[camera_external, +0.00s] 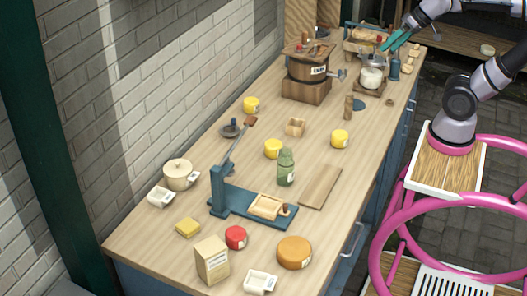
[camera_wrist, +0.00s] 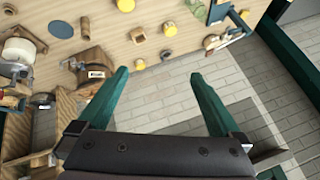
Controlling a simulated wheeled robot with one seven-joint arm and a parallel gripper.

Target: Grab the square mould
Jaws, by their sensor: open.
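A small open square box of pale wood, which looks like the square mould (camera_external: 295,127), stands on the middle of the bench, behind the yellow rounds. It also appears small near the top of the wrist view (camera_wrist: 138,36). My gripper (camera_external: 388,44) is over the far right end of the bench, well away from the mould. In the wrist view its two teal fingers (camera_wrist: 159,74) are spread wide with nothing between them. A shallower rectangular wooden mould (camera_external: 266,206) sits on the blue press (camera_external: 217,190) at the near end.
Yellow rounds (camera_external: 340,138) and a green bottle (camera_external: 286,167) are near the box. A brick wall (camera_external: 160,70) runs along the bench's left side.

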